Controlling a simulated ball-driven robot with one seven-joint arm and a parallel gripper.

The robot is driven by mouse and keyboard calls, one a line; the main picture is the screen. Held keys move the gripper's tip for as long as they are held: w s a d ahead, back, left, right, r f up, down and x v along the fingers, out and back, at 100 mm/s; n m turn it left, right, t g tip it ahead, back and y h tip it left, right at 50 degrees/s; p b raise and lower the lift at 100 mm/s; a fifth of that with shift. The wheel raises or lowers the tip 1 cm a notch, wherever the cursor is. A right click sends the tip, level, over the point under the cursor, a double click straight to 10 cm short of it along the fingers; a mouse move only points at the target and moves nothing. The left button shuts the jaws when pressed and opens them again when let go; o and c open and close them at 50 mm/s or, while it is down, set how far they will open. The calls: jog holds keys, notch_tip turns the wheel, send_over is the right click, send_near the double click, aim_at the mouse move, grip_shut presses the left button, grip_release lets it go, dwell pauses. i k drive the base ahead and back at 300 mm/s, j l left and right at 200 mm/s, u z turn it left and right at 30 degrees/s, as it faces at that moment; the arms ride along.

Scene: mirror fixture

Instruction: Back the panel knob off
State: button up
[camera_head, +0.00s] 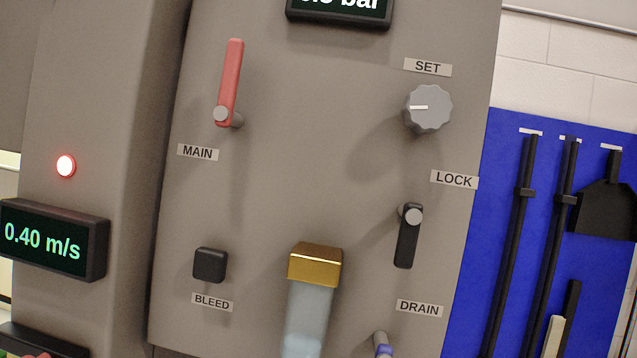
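The panel knob (429,108) is a grey scalloped dial at the upper right of the grey panel (290,170). Its white pointer line points left. A SET label (428,67) sits above it and a LOCK label (454,179) below it. No gripper fingers show in this view, and nothing touches the knob. A display (340,10) at the top edge is cut off; its text ends in "bar", and the first digit cannot be read.
A red MAIN lever (230,85) stands upright at upper left. A black BLEED button (210,265), a black lever (407,238) above the DRAIN label and a gold-capped clear column (314,265) lie lower. Blue tool board (490,200) at right. A "0.40 m/s" display (50,240) and lit red lamp (66,166) are left.

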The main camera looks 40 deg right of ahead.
aim_at(427, 109)
jog(key=i+l+z, duration=0.1)
jog(key=z, duration=0.7)
